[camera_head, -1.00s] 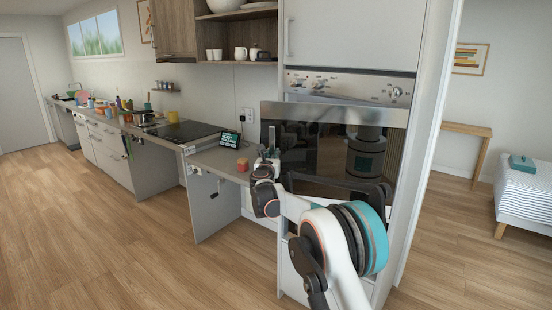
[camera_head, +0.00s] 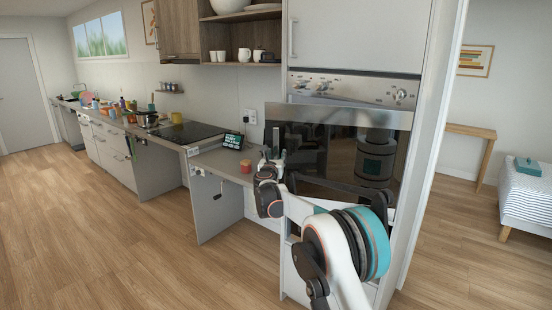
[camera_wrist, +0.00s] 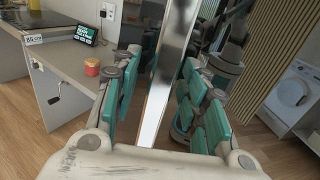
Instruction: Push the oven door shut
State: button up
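The oven door (camera_head: 330,117) is a dark glass panel with a steel band along its top, set in the tall cabinet; its left end sticks out past the cabinet side, so it stands ajar. My gripper (camera_head: 272,152) is at the door's left edge in the head view. In the wrist view a bright steel edge of the door (camera_wrist: 172,75) runs up between the two sets of teal finger pads of my gripper (camera_wrist: 160,90). The fingers are spread, with gaps to the steel edge. Whether any pad touches the door is unclear.
A counter (camera_head: 215,160) with a small display (camera_head: 233,141) and a red-orange jar (camera_head: 245,166) lies left of the oven. The control panel (camera_head: 350,90) is above the door. A white washing machine (camera_wrist: 296,90) shows at right in the wrist view. Open floor (camera_head: 110,230) lies left.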

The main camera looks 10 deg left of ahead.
jog(key=s, duration=1.2)
jog(key=shift+a, duration=0.3)
dwell(0.3)
